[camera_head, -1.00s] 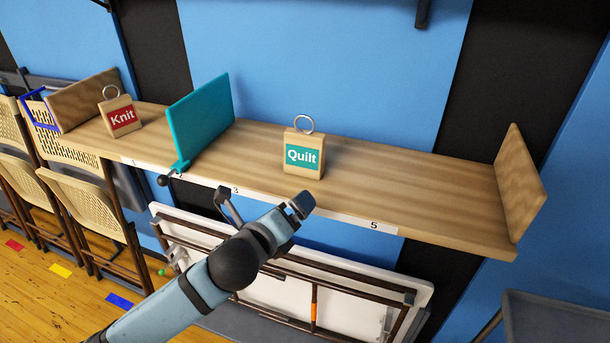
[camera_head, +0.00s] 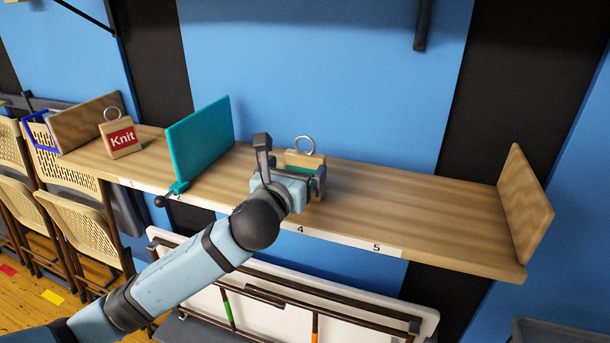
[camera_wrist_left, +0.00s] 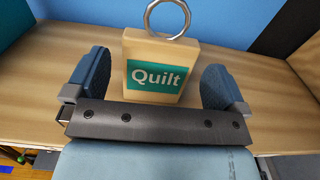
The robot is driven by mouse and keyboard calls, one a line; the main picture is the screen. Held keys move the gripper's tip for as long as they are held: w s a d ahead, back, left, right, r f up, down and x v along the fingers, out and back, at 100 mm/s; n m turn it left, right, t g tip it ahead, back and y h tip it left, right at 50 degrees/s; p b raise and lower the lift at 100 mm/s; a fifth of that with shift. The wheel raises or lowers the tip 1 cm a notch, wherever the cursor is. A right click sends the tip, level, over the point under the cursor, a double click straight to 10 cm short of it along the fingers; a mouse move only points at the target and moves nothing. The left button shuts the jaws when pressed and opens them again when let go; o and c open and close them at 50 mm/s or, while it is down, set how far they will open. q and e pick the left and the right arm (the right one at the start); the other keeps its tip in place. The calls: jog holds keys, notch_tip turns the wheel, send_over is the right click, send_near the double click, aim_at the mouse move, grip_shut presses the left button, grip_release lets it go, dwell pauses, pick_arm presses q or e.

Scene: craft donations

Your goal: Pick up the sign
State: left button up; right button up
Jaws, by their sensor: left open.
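The Quilt sign (camera_wrist_left: 155,72) is a wooden block with a teal label and a metal ring on top, upright on the shelf. In the head view the Quilt sign (camera_head: 304,160) is partly hidden behind my left gripper (camera_head: 291,172). In the left wrist view my left gripper (camera_wrist_left: 153,85) is open, with one finger on each side of the sign and a gap to both. The Knit sign (camera_head: 121,138), with a red label and a ring, stands further left on the shelf. My right gripper is not in view.
The wooden shelf (camera_head: 430,205) has numbered edge labels and is clear to the right, up to a wooden end panel (camera_head: 525,205). A teal divider (camera_head: 200,138) stands left of the Quilt sign. Folding chairs (camera_head: 85,210) and a folded table (camera_head: 270,315) are below.

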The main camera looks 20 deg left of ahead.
aim_at(303, 162)
pick_arm(q)
jog(key=w, duration=0.5)
jog(key=shift+w+d+f, duration=0.2)
jog(key=c, duration=0.8)
jog(key=shift+r, duration=0.1)
